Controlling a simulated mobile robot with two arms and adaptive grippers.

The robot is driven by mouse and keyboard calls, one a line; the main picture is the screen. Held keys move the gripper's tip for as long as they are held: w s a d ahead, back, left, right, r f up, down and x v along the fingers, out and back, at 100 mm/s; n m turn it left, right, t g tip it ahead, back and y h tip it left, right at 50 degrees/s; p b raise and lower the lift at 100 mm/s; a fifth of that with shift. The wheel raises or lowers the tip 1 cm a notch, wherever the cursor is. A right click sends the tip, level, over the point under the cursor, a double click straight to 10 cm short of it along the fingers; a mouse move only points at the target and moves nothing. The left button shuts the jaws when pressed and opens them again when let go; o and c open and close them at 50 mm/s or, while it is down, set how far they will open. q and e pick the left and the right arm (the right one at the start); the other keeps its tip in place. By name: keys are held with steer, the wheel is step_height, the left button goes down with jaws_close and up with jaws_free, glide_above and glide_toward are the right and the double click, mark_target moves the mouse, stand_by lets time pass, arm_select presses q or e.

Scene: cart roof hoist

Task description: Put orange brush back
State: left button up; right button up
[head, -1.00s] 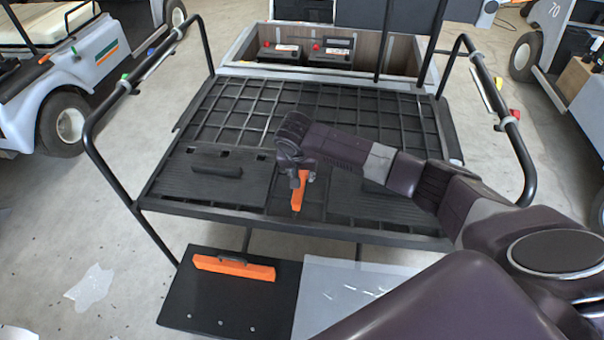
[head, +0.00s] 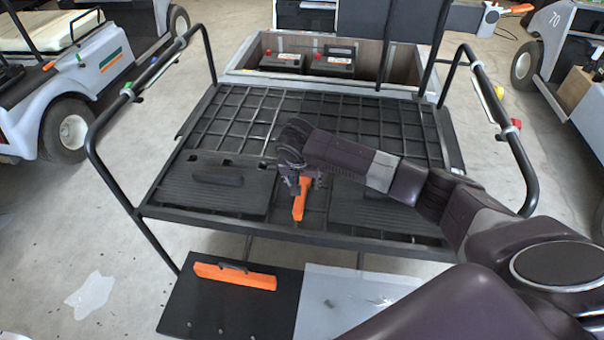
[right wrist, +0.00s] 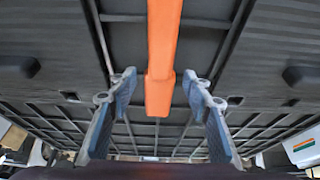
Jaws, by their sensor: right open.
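A long orange piece (head: 299,198), which looks like the orange brush, is at the middle front of the black slatted deck. In the right wrist view it (right wrist: 163,45) runs from the top edge down to a blunt end between the fingers. My right gripper (head: 301,181) is just behind it in the head view. Its two fingers (right wrist: 160,88) are spread, with a gap on each side of the orange piece. A second orange piece (head: 235,275), a bar, sits on the black board (head: 205,310) at the lower left. My left gripper is not in view.
The deck (head: 235,105) has black rails at its left (head: 152,70) and right (head: 508,130). An open box (head: 250,50) with two batteries (head: 333,62) is at the back. A pale sheet (head: 345,290) lies beside the board. Carts stand at both sides.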

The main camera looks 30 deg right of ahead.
steer(key=v, duration=1.1)
